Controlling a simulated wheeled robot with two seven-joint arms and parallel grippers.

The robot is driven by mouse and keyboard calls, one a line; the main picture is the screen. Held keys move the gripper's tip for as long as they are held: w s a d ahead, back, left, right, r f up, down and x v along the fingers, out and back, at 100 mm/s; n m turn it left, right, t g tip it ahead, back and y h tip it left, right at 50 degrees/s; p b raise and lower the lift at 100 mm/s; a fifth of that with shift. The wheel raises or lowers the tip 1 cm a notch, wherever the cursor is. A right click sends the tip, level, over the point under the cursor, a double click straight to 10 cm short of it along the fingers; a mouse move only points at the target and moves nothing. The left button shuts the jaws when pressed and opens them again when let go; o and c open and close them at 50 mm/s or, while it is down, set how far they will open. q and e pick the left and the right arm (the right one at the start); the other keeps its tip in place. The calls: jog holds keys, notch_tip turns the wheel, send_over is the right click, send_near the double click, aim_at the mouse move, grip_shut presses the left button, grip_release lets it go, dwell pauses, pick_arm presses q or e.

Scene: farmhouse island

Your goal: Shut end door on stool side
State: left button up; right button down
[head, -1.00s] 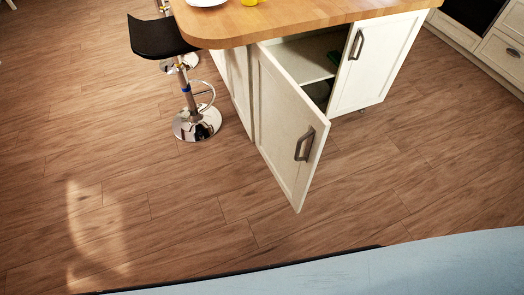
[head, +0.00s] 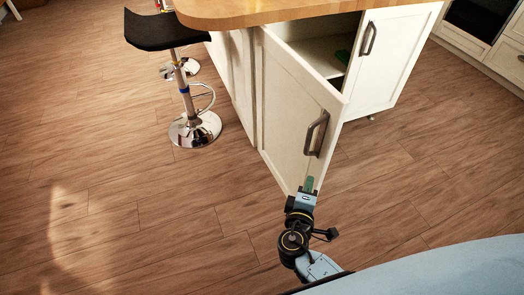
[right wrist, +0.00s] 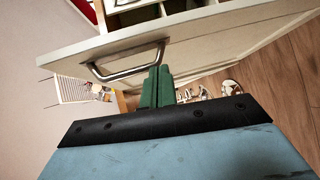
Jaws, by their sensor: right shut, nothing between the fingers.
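The end door (head: 290,105) on the stool side of the island stands open, swung out toward me, with a dark bar handle (head: 316,133) near its free edge. Its handle also shows in the right wrist view (right wrist: 128,70). My right gripper (head: 309,184) is shut and empty, low in front of the door's free edge, below the handle. In the right wrist view its green fingers (right wrist: 157,85) are together, beside the handle; I cannot tell whether they touch the door. My left gripper is not in view.
The neighbouring end door (head: 380,65) is closed. The open cabinet shows a shelf (head: 322,55). A black-seated stool (head: 165,30) with a round chrome base (head: 195,130) stands left of the island. The wooden floor (head: 120,230) in front is clear.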

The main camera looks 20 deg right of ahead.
jog(key=t+h, duration=0.1)
jog(key=h, duration=0.1)
send_near(320, 137)
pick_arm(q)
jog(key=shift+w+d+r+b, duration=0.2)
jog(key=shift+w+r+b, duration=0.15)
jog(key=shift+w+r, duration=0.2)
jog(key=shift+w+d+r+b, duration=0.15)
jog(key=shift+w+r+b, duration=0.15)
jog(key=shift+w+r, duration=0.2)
pick_arm(e)
jog(key=x, duration=0.6)
jog(key=shift+y, duration=0.3)
